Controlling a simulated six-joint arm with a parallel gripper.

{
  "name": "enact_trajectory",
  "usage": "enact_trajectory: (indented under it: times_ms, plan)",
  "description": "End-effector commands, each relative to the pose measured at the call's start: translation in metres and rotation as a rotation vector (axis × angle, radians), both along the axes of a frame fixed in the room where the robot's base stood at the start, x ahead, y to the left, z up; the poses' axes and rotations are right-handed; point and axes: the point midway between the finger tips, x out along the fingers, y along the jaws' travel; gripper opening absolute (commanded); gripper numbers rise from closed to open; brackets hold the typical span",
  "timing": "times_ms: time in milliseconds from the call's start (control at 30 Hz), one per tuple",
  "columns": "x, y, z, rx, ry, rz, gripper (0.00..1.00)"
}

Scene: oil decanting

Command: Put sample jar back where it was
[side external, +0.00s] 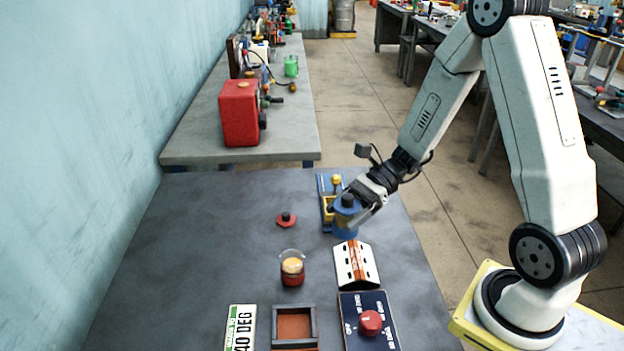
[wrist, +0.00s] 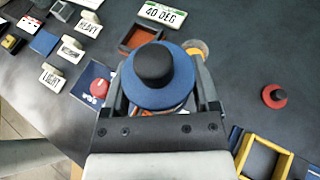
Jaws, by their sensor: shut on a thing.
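A blue-lidded jar with a black knob (side external: 347,209), which I take to be the sample jar, is between the fingers of my gripper (side external: 357,207). In the wrist view the round blue lid (wrist: 184,86) sits between both fingers of my gripper (wrist: 158,92) and hides most of what is below it. The jar looks upright, right beside a yellow and blue holder (side external: 326,206); I cannot tell whether it touches the table. The holder's yellow frame (wrist: 264,149) is at lower right in the wrist view.
A glass beaker with orange over dark red liquid (side external: 292,268) stands nearer the camera. A red lid (side external: 286,219) lies left. A white-and-orange block (side external: 355,264), a red-knob panel (side external: 350,329), a brown tray (side external: 276,326) and a "40 DEG" plate (side external: 240,325) are in front. The table's left is clear.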

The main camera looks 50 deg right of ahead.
Motion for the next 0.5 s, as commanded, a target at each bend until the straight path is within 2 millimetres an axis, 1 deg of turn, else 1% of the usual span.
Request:
enact_trajectory:
  times_ms: [33, 133, 367, 500]
  plan:
    - [0.0000, 0.0050, -0.0007, 0.001, -0.001, 0.017, 0.00]
    - [-0.0003, 0.0102, -0.0016, 0.000, -0.001, 0.033, 0.00]
    - [0.0011, 0.0115, -0.0024, 0.001, -0.002, 0.038, 0.00]
    - [0.0091, 0.0117, -0.0061, 0.001, -0.002, 0.038, 0.00]
